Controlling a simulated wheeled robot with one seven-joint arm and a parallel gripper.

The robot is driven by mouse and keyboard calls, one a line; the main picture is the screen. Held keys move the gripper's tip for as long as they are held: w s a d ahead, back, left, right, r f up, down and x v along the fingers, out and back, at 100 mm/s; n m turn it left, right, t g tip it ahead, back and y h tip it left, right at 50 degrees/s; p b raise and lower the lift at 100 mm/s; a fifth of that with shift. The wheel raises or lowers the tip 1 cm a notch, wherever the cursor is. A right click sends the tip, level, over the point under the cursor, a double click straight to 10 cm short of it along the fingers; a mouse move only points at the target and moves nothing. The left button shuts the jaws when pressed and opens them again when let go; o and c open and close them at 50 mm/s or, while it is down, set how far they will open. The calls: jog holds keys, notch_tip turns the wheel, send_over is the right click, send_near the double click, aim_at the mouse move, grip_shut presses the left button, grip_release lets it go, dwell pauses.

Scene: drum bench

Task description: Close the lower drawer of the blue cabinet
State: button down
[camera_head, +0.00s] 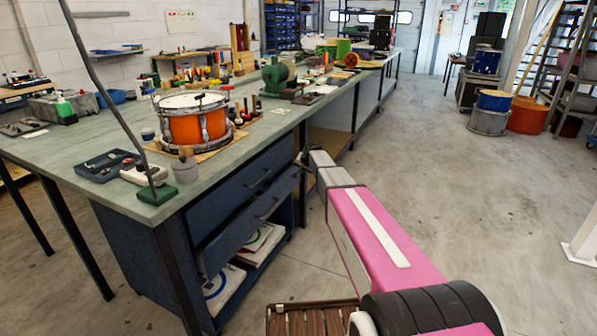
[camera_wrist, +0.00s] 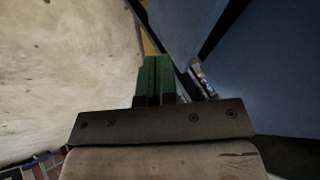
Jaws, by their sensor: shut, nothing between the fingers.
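The blue cabinet (camera_head: 135,245) stands under the near end of the bench. Its upper drawer (camera_head: 236,184) looks flush with the cabinet front. The lower drawer (camera_head: 232,236), with a dark bar handle, appears to stand out a little from the front. My gripper (camera_head: 301,158) is at the right end of the drawer fronts. In the wrist view, the green fingers of my gripper (camera_wrist: 156,80) are together and empty. A blue panel lies just beyond and right of them. I cannot tell whether the fingertips touch it.
Below the drawers, an open shelf holds white boards or books (camera_head: 258,246). The green bench top (camera_head: 240,152) carries an orange drum (camera_head: 196,125), a tool tray (camera_head: 108,165) and a lamp stand. The floor (camera_head: 420,150) right of the bench is clear.

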jog(key=v, duration=0.7)
jog(key=c, duration=1.5)
grip_release()
jog(key=shift+s+d+r, duration=0.1)
jog(key=shift+s+r, duration=0.05)
jog(key=shift+s, duration=0.05)
jog(key=shift+o, duration=0.2)
jog(key=n+g+y, duration=0.3)
jog(key=g+y, duration=0.2)
jog(key=y, duration=0.8)
send_near(271, 208)
jog(key=x, duration=1)
jog(key=shift+f, duration=0.3)
jog(key=shift+c, duration=0.3)
jog(key=shift+w, duration=0.1)
grip_shut()
